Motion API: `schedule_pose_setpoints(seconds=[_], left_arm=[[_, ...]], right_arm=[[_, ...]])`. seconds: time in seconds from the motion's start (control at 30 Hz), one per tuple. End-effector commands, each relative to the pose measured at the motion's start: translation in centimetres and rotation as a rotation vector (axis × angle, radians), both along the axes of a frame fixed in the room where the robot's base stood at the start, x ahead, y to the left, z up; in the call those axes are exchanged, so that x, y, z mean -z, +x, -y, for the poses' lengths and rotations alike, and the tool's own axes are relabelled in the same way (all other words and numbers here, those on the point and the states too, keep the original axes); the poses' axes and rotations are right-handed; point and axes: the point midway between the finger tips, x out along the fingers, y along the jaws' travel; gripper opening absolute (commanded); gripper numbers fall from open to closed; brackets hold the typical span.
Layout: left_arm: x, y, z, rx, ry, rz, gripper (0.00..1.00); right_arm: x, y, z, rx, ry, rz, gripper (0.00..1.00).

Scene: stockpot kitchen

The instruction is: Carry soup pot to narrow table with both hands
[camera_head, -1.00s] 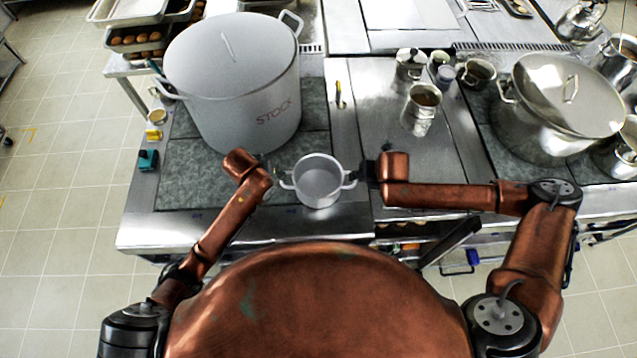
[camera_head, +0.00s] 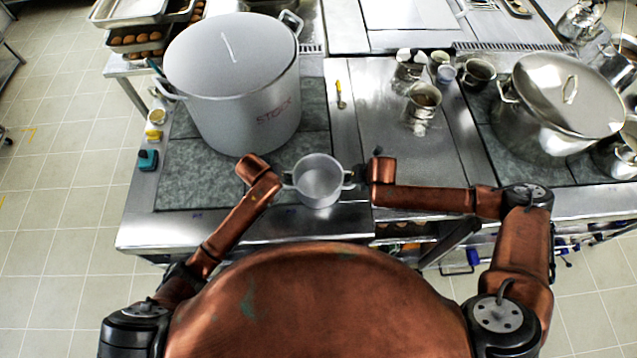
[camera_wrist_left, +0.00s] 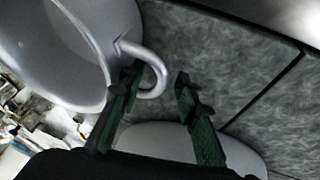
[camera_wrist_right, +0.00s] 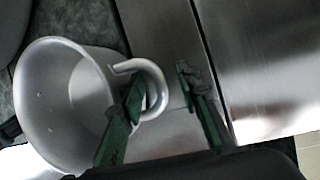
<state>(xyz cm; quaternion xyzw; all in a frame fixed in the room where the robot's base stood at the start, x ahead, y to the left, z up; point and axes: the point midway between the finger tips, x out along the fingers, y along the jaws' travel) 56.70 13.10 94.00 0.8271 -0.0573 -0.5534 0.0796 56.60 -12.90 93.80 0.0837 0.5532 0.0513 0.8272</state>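The soup pot (camera_head: 319,184), a small grey metal pot with two loop handles and no lid, stands upright near the counter's front edge. My left gripper (camera_head: 284,178) is at its left handle. In the left wrist view the fingers (camera_wrist_left: 157,90) are apart, with the handle (camera_wrist_left: 156,68) between them and one finger at the loop's opening. My right gripper (camera_head: 357,176) is at the right handle. In the right wrist view its fingers (camera_wrist_right: 160,92) are also apart, one at the opening of the handle (camera_wrist_right: 155,82). The narrow table cannot be made out.
Tiled floor (camera_head: 65,200) is clear at the left.

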Motion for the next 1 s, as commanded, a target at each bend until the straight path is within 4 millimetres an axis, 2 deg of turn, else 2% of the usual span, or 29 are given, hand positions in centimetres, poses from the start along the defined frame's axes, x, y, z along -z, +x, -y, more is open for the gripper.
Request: schedule_pose_setpoints(seconds=[0.33,0.77,1.0], left_arm=[[0.35,0.14,0.09,0.001,0.000,0.000,0.30],[0.36,0.14,0.07,0.000,0.000,0.000,0.01],[0.35,0.15,0.00,0.000,0.001,0.000,0.00]], right_arm=[[0.34,0.19,-0.05,0.000,0.000,0.001,0.30],[0.33,0.18,0.00,0.001,-0.001,0.001,0.02],[0.33,0.21,0.07,0.002,-0.001,0.001,0.00]])
